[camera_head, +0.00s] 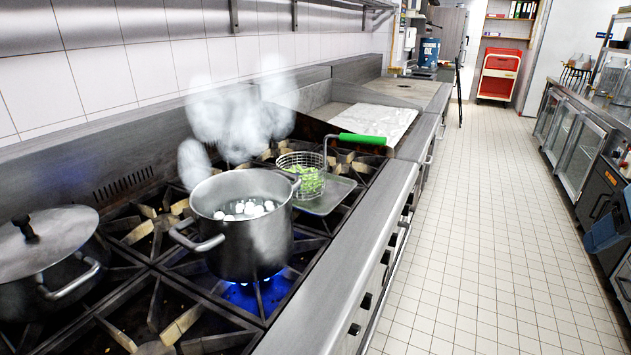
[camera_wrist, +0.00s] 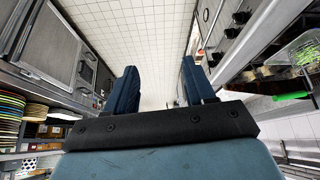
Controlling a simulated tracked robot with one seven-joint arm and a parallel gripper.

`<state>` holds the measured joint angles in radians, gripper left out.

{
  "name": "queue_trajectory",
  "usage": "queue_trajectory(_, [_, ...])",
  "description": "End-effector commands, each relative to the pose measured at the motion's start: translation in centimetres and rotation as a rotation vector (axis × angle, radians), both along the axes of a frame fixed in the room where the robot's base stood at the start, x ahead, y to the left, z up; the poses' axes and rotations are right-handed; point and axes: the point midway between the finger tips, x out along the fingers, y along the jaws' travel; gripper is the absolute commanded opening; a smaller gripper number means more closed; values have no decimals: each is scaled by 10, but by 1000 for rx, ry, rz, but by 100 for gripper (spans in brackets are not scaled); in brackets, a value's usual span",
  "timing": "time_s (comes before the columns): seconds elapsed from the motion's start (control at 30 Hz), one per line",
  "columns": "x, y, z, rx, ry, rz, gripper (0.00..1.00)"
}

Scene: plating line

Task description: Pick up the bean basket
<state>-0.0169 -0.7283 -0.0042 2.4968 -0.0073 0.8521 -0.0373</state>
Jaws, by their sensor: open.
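The bean basket (camera_head: 301,160) is a wire basket with green beans in it and a bright green handle (camera_head: 362,139) that points right. It sits on a metal tray (camera_head: 326,199) on the stove, behind the steaming pot. In the wrist view the basket (camera_wrist: 304,50) shows at the right edge, upside down, with its green handle (camera_wrist: 291,96) below it. My gripper (camera_wrist: 160,82) is open and empty, its two dark blue fingers apart over the aisle floor, away from the basket.
A steaming pot (camera_head: 240,240) with white pieces in water stands over a blue flame, close in front of the basket. A lidded pot (camera_head: 50,260) stands at left. The tiled aisle (camera_head: 480,230) is clear. Glass-door counters (camera_head: 565,130) line the right side.

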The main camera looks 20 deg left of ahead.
Motion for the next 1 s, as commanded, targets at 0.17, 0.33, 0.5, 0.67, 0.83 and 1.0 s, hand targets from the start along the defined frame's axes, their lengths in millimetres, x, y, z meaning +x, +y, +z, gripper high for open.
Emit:
queue_trajectory(0.17, [57, 16, -1, -99, -111, 201, 54])
queue_trajectory(0.33, [125, 46, -3, -249, -280, 467, 54])
queue_trajectory(0.5, [184, 90, -6, -413, -465, 720, 54])
queue_trajectory(0.67, [225, 141, -12, -577, -654, 937, 54])
queue_trajectory(0.83, [253, 204, -22, -756, -872, 1138, 54])
queue_trajectory(1.0, [262, 271, -35, -937, -1110, 1299, 54])
